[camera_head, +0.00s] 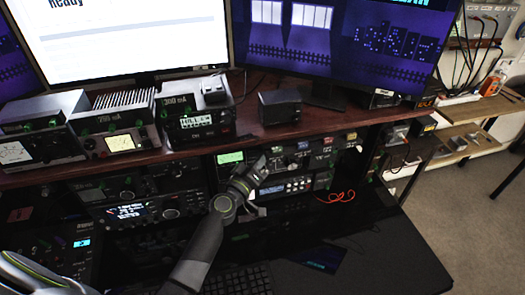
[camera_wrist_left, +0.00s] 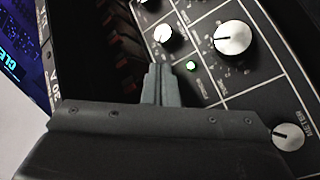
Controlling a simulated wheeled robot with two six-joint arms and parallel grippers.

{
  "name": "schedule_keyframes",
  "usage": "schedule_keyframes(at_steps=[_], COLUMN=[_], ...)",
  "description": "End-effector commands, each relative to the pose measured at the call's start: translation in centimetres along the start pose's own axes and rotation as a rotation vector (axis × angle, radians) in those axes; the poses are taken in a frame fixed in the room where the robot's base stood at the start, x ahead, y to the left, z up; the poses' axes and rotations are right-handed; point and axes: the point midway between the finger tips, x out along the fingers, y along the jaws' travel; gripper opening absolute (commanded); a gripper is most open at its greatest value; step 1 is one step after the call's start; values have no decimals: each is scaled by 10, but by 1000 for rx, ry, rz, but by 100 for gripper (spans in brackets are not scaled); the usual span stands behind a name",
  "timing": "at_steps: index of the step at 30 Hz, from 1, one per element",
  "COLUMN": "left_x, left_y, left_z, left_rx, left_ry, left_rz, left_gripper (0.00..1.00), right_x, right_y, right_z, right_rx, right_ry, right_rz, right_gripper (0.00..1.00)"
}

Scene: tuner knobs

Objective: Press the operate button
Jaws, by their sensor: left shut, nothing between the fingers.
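In the left wrist view, a dark panel fills the upper right, with a small green-lit button (camera_wrist_left: 191,65) among silver knobs. I take it for the operate button, but its lettering is too small to read. My left gripper (camera_wrist_left: 160,72) is shut and empty. Its fingertips show just left of the green button; I cannot tell whether they touch the panel. In the head view, the left gripper (camera_head: 259,164) reaches the radio equipment on the lower shelf and hides part of it. The button cannot be made out there. My right gripper is not in view.
Silver knobs (camera_wrist_left: 233,38) surround the button on the panel. A green display (camera_head: 230,157) glows beside the gripper. Several devices stand on the wooden shelf (camera_head: 330,115) above. A keyboard (camera_head: 240,280) lies below, red cables (camera_head: 338,197) to the right.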

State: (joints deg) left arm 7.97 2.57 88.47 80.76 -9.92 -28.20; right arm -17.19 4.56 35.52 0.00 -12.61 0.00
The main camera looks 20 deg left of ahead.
Motion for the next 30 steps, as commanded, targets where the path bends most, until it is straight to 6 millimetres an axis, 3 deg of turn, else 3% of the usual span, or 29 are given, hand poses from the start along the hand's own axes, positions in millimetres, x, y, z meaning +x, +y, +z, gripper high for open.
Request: schedule_keyframes(at_steps=[12,30], left_x=[-5,-43], left_y=[3,31], left_z=[3,32], left_rx=[0,-2], left_ry=[0,0], left_rz=[0,0], left_gripper=[0,0], right_x=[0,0], right_y=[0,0], right_z=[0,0], right_rx=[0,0], right_ry=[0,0], right_rz=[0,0], right_gripper=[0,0])
